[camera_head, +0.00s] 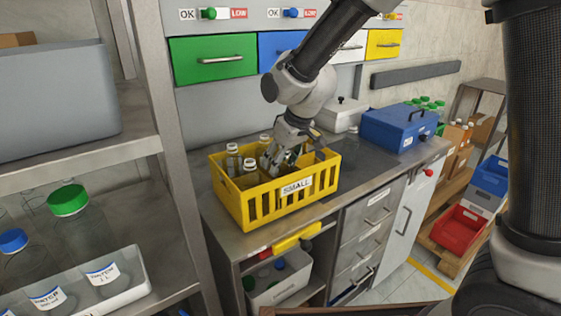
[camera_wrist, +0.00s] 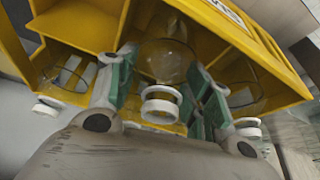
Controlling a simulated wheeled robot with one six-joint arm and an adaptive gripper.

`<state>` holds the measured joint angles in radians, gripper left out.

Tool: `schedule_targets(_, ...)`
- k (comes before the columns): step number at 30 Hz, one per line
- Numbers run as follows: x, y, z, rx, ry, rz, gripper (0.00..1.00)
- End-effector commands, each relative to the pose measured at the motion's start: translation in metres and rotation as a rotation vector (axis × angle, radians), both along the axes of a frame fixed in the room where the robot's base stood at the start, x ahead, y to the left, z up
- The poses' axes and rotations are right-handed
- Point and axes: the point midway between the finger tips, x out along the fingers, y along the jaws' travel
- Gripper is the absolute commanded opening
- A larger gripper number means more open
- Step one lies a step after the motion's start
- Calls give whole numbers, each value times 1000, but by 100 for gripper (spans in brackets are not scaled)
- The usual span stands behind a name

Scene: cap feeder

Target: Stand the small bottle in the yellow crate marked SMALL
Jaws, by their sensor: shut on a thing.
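The yellow crate (camera_head: 245,209) marked SMALL stands on the metal counter, with dividers inside. Several small clear bottles with white necks stand in its compartments, such as one bottle (camera_head: 249,168) on the left side. My gripper (camera_head: 288,150) reaches down into the crate from above. In the wrist view my gripper (camera_wrist: 163,100) has its green-padded fingers shut on a small clear bottle (camera_wrist: 163,60) with a white neck ring. The held bottle is between the yellow crate walls (camera_wrist: 80,22). I cannot tell whether its base touches the crate floor.
A blue case (camera_head: 395,128) and a white box (camera_head: 340,114) stand on the counter right of the crate. Coloured drawers, green (camera_head: 213,60) and yellow (camera_head: 384,44), hang behind. A metal shelf (camera_head: 80,165) with large bottles is close on the left. The front counter strip is clear.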

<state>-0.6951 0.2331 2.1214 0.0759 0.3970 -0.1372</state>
Motion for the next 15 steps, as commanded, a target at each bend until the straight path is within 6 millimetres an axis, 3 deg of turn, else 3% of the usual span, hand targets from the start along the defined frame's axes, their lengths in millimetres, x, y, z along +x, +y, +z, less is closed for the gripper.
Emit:
schedule_targets(10, 0, 0, -5, 0, 0, 0, 37)
schedule_targets(11, 0, 0, -5, 1, -1, 0, 52)
schedule_targets(12, 0, 0, -5, 1, -1, 0, 59)
schedule_targets(15, 0, 0, -5, 1, -1, 0, 72)
